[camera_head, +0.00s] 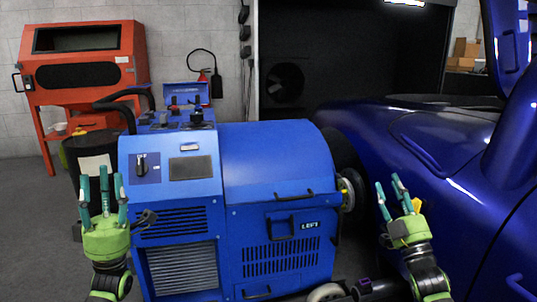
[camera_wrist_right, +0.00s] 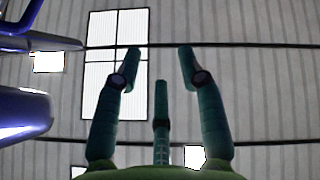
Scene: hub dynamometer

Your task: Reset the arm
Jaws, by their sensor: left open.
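My left gripper (camera_head: 103,184) is raised with its teal fingers spread and pointing up, in front of the left side of the blue dynamometer cabinet (camera_head: 272,160). It is open and nothing shows between its fingers. My right gripper (camera_head: 394,184) is raised between the cabinet and the blue vehicle (camera_head: 440,135), fingers up. In the right wrist view its fingers (camera_wrist_right: 160,75) stand apart with nothing between them, against a ceiling with a bright window. Neither gripper visibly holds anything.
The cabinet has a panel, vents, handles and a "LEFT" label; a hub shaft (camera_head: 347,192) sits at its right side. An orange blasting cabinet (camera_head: 82,70) stands at the back left, beside a dark bin (camera_head: 95,150). Floor at left is clear.

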